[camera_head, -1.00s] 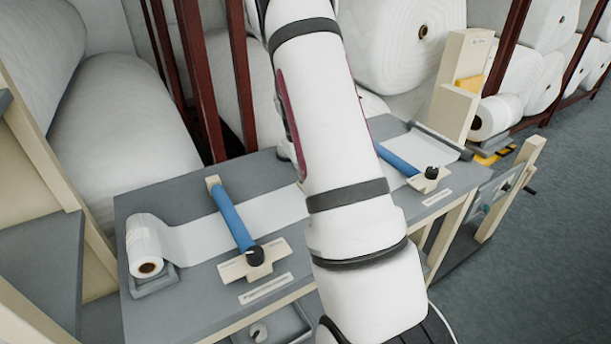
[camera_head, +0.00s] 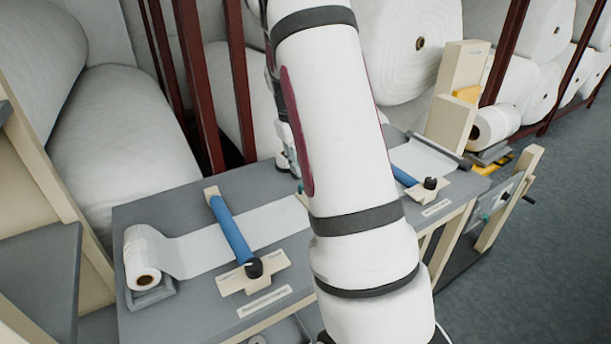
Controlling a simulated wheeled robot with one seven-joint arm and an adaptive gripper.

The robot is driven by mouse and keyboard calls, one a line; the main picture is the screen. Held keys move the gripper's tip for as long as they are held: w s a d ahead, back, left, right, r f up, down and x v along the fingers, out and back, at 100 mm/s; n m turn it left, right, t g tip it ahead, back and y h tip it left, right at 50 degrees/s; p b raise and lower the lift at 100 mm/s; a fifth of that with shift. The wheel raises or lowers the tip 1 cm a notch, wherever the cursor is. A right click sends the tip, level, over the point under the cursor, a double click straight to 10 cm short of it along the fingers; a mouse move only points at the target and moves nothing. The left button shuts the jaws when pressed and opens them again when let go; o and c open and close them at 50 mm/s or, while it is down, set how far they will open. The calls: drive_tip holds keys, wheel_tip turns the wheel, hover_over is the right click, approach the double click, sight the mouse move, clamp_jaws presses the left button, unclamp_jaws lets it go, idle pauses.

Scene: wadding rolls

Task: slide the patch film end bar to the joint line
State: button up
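A strip of white film (camera_head: 235,240) runs across the grey table (camera_head: 190,312) from a small roll (camera_head: 142,262) at the left and passes under a blue-handled bar (camera_head: 231,230). More film (camera_head: 425,160) lies at the right, past a second blue bar (camera_head: 405,177). A dark bar (camera_head: 448,151) lies across its far right end and may be the end bar. I cannot make out the joint line; the table's middle is behind my arm. Part of my wrist shows left of the arm, low over the table's back edge. My gripper's fingers are hidden.
Red-brown posts (camera_head: 200,90) and large white rolls (camera_head: 120,135) stand behind the table. A cream block (camera_head: 452,122) and a smaller roll (camera_head: 495,125) are at the right end. The grey floor (camera_head: 540,250) at the right is clear.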

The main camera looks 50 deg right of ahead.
drive_tip(key=shift+w+a+r, duration=0.1)
drive_tip(key=shift+a+r, duration=0.05)
drive_tip(key=shift+r, duration=0.6)
drive_tip(key=shift+a+r, duration=0.15)
drive_tip(key=shift+r, duration=0.6)
